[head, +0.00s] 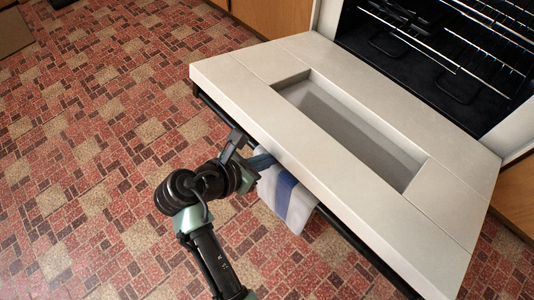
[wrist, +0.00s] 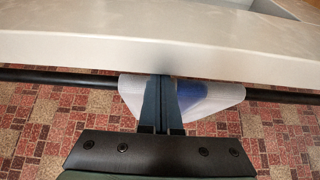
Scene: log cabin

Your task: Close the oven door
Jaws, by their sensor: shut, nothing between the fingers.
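The oven door (head: 245,72) is open and lies about level, a pale panel with a recessed window (head: 350,130). The oven (head: 440,55) behind it shows a dark inside. A black handle bar runs along the door's outer edge, and in the wrist view the bar (wrist: 60,77) shows on both sides of my gripper. A white towel with a blue stripe (head: 287,197) hangs from the bar; it also shows in the wrist view (wrist: 210,95). My gripper (head: 262,160) is shut and empty at the door's outer edge, beside the towel. I cannot tell whether its tips touch the door.
Wire racks (head: 450,35) sit inside the oven. Wooden cabinet fronts (head: 275,15) stand at the back and at the right. The red and tan patterned floor (head: 90,130) is clear on the left. A brown flat thing (head: 12,32) lies at the far left corner.

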